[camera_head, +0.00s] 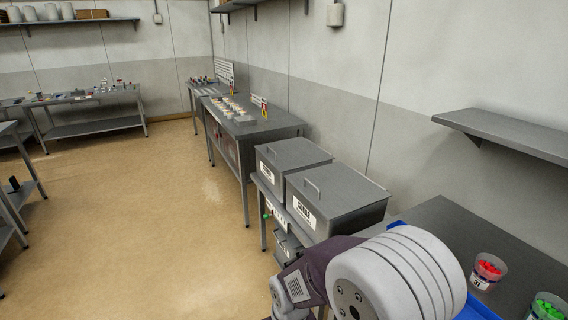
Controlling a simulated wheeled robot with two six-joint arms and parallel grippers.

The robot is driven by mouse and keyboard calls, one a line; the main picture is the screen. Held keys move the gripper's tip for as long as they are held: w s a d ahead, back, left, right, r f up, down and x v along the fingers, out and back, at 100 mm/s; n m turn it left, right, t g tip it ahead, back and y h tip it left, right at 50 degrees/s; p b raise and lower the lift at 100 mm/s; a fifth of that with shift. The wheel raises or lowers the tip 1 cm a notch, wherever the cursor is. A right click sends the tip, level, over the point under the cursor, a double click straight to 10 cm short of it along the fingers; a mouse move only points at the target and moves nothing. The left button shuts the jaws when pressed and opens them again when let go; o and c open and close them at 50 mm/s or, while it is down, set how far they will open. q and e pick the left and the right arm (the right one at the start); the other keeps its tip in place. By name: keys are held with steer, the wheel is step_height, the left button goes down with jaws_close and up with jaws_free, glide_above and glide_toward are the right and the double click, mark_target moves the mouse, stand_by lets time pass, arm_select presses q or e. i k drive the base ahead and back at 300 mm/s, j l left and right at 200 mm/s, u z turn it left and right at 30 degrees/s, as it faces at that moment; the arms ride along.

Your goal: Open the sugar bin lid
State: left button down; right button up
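Two grey metal bins stand side by side on a metal stand at the centre right. The nearer bin (330,205) and the farther bin (285,163) each have a flat lid with a bar handle and a white front label. A large white and purple link of my arm fills the bottom right foreground, in front of the nearer bin's lower side. Neither gripper shows.
A grey table (452,225) at the right holds a cup of red pieces (487,270) and a cup of green pieces (547,308). A wall shelf (510,133) juts out above it. A long workbench (262,125) stands beyond the bins. The floor (150,220) at left is clear.

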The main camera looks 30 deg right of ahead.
mark_target(336, 189)
steer(key=i+z, duration=0.2)
steer(key=i, duration=0.25)
steer(key=i+j+z, duration=0.25)
steer(key=i, duration=0.2)
steer(key=i+j+z, duration=0.2)
steer(key=i, duration=0.2)
steer(key=i+l, duration=0.05)
steer(key=l, duration=0.05)
